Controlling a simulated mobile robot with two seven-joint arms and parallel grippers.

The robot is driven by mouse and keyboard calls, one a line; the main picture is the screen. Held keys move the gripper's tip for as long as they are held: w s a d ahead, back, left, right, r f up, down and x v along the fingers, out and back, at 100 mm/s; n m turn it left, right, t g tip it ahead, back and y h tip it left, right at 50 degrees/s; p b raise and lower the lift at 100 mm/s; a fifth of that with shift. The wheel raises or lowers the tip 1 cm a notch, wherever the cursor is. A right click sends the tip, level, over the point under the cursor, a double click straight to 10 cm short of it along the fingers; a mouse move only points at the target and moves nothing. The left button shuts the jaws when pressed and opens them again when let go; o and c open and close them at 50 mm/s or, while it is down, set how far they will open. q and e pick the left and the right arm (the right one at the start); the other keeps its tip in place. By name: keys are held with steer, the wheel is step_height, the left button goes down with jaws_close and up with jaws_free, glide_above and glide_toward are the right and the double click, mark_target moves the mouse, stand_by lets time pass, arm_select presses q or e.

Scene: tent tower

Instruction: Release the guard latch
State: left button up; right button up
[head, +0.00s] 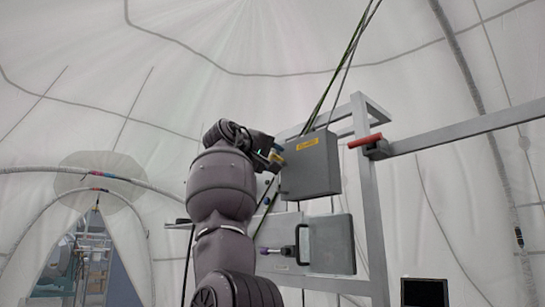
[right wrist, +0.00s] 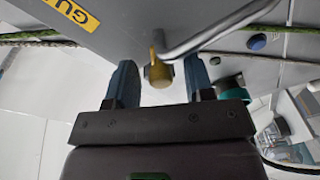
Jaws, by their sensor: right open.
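The guard box (head: 312,172) is a grey case with a yellow label, fixed on the metal frame in the head view. Its grey face (right wrist: 125,22) and part of the yellow label fill the top left of the right wrist view. A yellow latch knob (right wrist: 159,72) sits beside a bent metal bar (right wrist: 215,28). My right gripper (right wrist: 160,80) is open, with one blue-green finger on each side of the knob. Gaps show between the knob and both fingers. In the head view my right gripper (head: 271,152) is at the box's left edge and partly hides the latch. My left gripper is out of view.
A lower grey box (head: 333,243) with a black handle stands under the guard box. A red handle (head: 365,140) is on the rail at the right. Green and dark cables run above and behind the box. A dark screen (head: 424,292) is at the bottom right.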

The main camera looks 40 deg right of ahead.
steer(key=shift+d, duration=0.15)
steer(key=shift+c, duration=0.2)
jaws_close()
steer(key=shift+w+f+m, duration=0.2)
steer(key=shift+m, duration=0.5)
steer(key=shift+o, duration=0.2)
jaws_free()
steer(key=b+v, duration=0.2)
steer(key=v, duration=0.9)
steer(key=shift+d, duration=0.1)
